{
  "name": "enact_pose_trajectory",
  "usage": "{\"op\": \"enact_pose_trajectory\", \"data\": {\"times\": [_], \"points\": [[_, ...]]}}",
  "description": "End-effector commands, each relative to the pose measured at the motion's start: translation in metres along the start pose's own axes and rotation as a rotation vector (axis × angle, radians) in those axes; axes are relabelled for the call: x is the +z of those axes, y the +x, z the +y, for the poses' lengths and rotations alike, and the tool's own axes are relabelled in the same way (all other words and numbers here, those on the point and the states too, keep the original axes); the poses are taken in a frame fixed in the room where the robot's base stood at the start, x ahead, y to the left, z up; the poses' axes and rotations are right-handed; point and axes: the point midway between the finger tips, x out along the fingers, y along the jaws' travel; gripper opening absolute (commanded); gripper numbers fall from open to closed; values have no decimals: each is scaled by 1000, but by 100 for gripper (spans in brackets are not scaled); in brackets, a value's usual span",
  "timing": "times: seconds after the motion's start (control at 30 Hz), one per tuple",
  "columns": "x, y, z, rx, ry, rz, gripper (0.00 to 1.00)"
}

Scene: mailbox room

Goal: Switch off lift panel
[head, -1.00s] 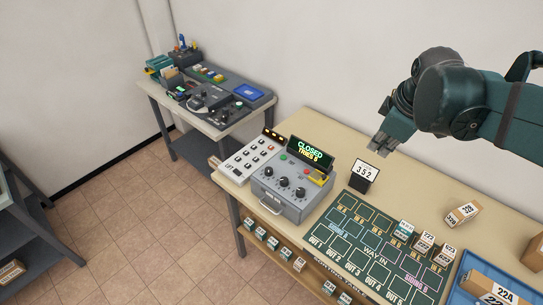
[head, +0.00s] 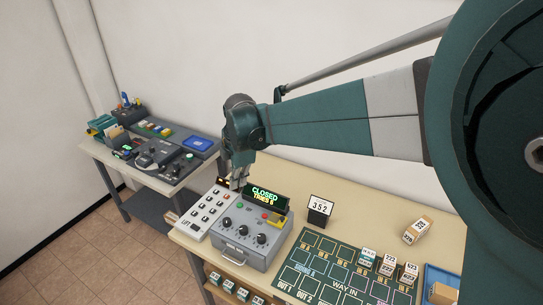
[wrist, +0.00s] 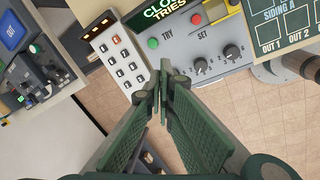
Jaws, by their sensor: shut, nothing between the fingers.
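The lift panel (head: 207,212) is a white sloped box with rows of small dark switches and the word LIFT at its front. In the wrist view, the panel (wrist: 107,48) shows at the upper left, with one red-orange switch in its top row and a dark display strip behind it. My gripper (head: 238,184) is shut and empty, pointing down above the back of the table near the panel's far right. In the wrist view, its fingertips (wrist: 163,76) appear together to the right of the panel, over the grey box's front edge. I see no contact with the panel.
A grey control box (head: 245,238) with knobs and a CLOSED display (head: 265,195) stands right beside the panel. A number card (head: 319,208), a green track board (head: 335,270) and several numbered blocks lie further right. A second table (head: 170,170) stands at the back left.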

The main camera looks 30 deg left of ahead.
Motion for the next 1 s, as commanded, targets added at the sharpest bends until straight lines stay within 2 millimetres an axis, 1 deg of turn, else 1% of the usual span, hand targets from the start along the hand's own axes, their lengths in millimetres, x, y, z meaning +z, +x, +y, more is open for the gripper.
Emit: {"op": "enact_pose_trajectory", "data": {"times": [0.03,0.17,0.2,0.4,0.5,0.6,0.7,1.0], "points": [[-15,9,10,-8,-47,6,0],[-49,31,28,-27,-168,20,0],[-61,38,34,-33,-206,24,0],[-113,71,54,-59,-379,46,0],[-133,84,60,-69,-445,55,0],[-147,92,64,-75,-490,62,0],[-153,97,66,-78,-513,65,0],[-156,99,67,-79,-522,66,0]]}}
